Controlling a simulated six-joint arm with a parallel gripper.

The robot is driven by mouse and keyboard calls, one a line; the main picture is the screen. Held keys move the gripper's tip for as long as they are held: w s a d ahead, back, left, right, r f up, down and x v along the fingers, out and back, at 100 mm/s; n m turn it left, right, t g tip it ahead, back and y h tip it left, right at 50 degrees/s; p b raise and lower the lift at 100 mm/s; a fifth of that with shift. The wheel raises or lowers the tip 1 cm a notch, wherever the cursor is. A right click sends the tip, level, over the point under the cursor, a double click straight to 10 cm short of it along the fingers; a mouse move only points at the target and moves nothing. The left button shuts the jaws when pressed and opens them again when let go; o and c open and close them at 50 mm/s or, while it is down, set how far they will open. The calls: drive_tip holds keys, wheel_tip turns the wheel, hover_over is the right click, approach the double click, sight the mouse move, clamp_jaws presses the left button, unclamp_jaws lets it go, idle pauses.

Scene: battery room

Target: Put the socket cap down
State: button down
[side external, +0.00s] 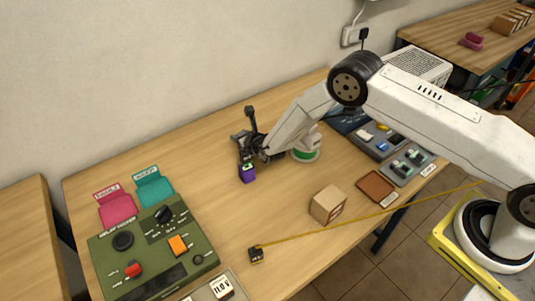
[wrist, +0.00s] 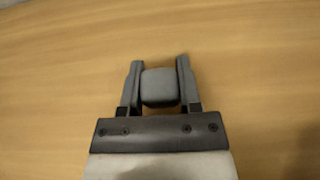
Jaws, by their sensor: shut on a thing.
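My gripper (side external: 246,158) is over the middle of the wooden table, left of my forearm. In the wrist view my gripper (wrist: 160,70) is shut on a smooth grey, rounded block, which I take to be the socket cap (wrist: 160,88). Its sides touch both fingers. In the side view a small purple block with a green mark (side external: 248,174) shows right below the fingers. I cannot tell whether it is part of the held thing or separate, or whether it touches the table.
A green panel (side external: 190,262) with knobs and buttons stands at front left, with pink (side external: 117,209) and teal (side external: 154,192) holders behind it. A cardboard box (side external: 328,204), brown tray (side external: 375,187) and stretched yellow tape (side external: 350,225) lie to the right. Table left of my gripper is bare.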

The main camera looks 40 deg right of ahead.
drive_tip(key=shift+f, duration=0.1)
drive_tip(key=shift+c, duration=1.5)
unclamp_jaws()
drive_tip(key=shift+v, duration=6.05)
